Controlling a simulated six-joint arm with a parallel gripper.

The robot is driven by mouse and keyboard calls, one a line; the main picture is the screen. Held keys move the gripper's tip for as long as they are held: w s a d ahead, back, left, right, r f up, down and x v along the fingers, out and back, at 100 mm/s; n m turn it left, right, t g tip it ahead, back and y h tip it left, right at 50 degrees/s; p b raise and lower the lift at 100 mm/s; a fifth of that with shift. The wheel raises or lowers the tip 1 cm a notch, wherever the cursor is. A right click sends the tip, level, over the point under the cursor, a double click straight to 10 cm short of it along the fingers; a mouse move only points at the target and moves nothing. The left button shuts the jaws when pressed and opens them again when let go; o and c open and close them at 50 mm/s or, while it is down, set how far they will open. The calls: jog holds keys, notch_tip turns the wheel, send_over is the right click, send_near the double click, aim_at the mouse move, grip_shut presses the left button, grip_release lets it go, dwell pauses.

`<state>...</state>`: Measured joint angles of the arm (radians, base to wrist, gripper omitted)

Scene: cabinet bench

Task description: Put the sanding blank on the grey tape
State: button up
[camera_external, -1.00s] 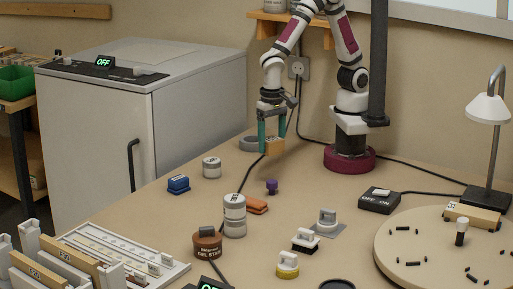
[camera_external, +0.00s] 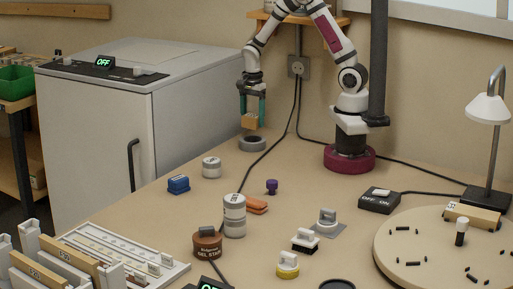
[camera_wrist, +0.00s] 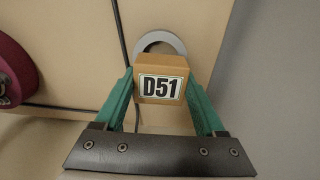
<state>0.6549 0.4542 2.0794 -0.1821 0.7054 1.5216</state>
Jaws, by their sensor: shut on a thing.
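My gripper (camera_external: 251,112) is shut on the sanding blank (camera_external: 249,122), a small tan wooden block. In the wrist view the blank (camera_wrist: 162,80) sits between the green fingers and bears a white label reading D51. The grey tape (camera_external: 253,143) is a flat ring lying on the bench near the cabinet. The blank is held in the air above the tape, apart from it. In the wrist view the tape (camera_wrist: 160,40) shows beyond the blank, which hides part of it.
The grey cabinet (camera_external: 190,115) stands left of the tape. A black cable (camera_external: 270,150) runs along the bench just right of the tape. A grey-white jar (camera_external: 211,167) and a blue block (camera_external: 178,184) stand nearer the front. The bench between holds free room.

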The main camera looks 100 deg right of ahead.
aim_at(253, 128)
notch_tip(253, 128, down, 4)
jog(key=shift+f, duration=0.1)
jog(key=o, duration=1.4)
jog(key=shift+f, duration=0.1)
jog(key=shift+c, duration=0.2)
notch_tip(253, 128, up, 12)
jog(key=shift+r, duration=0.15)
jog(key=s+a+r+n, duration=0.2)
jog(key=a+r+n, duration=0.15)
jog(key=a, duration=0.25)
jog(key=s+a+r+n, duration=0.1)
jog(key=a+r+n, duration=0.1)
jog(key=a+n, duration=0.4)
jog(key=s+a+n+y, duration=0.1)
jog(key=s+a+n, duration=1)
jog(key=a+n, duration=0.1)
jog(key=shift+s+a+r+y, duration=0.2)
jog(key=shift+r+y, duration=0.05)
jog(key=shift+y, duration=0.15)
